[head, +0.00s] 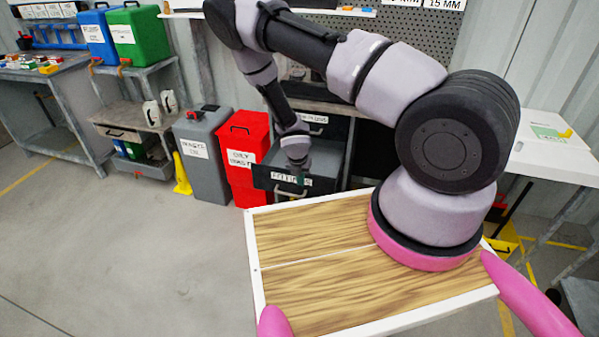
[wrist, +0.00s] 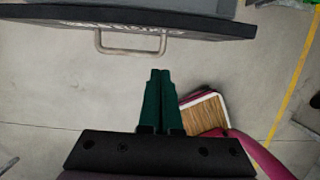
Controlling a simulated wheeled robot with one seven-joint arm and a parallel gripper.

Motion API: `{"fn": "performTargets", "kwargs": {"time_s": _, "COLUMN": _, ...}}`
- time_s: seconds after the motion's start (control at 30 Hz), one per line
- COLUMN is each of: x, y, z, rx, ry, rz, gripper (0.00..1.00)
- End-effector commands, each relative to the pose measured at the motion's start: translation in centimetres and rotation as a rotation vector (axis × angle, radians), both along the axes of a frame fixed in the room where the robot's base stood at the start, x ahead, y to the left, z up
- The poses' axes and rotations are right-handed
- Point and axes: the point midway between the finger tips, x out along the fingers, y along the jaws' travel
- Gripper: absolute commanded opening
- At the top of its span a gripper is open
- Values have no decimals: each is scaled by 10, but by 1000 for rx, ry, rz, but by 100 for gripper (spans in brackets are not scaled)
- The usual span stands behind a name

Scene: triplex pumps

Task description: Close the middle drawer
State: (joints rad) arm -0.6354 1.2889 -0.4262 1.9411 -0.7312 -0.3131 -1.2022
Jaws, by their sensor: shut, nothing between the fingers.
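A dark drawer (head: 262,178) with a white label on its front is pulled out from the cabinet under the workbench; its open inside shows behind my arm. Another labelled drawer (head: 318,118) sits above it, apparently closed. In the wrist view the black drawer front (wrist: 200,24) spans the top, with a metal bar handle (wrist: 131,51). My gripper (wrist: 160,72) has its green fingers together and empty, a little short of the drawer front and to the right of the handle's middle. In the head view my gripper (head: 301,179) is small, in front of the drawer.
A red bin (head: 243,160) and a grey bin (head: 203,155) stand left of the drawer. A yellow wet-floor sign (head: 181,175) is beside them. A shelf cart (head: 130,120) is further left. The floor in front of the bins is clear.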

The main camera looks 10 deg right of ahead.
Motion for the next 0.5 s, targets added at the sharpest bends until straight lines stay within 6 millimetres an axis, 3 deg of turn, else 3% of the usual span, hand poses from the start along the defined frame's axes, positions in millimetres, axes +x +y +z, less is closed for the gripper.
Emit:
{"fn": "performTargets", "kwargs": {"time_s": 0.07, "x": 4, "y": -4, "z": -15, "rx": 0, "ry": 1, "rz": -1, "gripper": 0}}
{"fn": "performTargets", "kwargs": {"time_s": 0.23, "x": 27, "y": -16, "z": -11, "rx": 3, "ry": -2, "rz": -4, "gripper": 0}}
{"fn": "performTargets", "kwargs": {"time_s": 0.5, "x": 37, "y": -21, "z": -11, "rx": 1, "ry": -1, "rz": -2, "gripper": 0}}
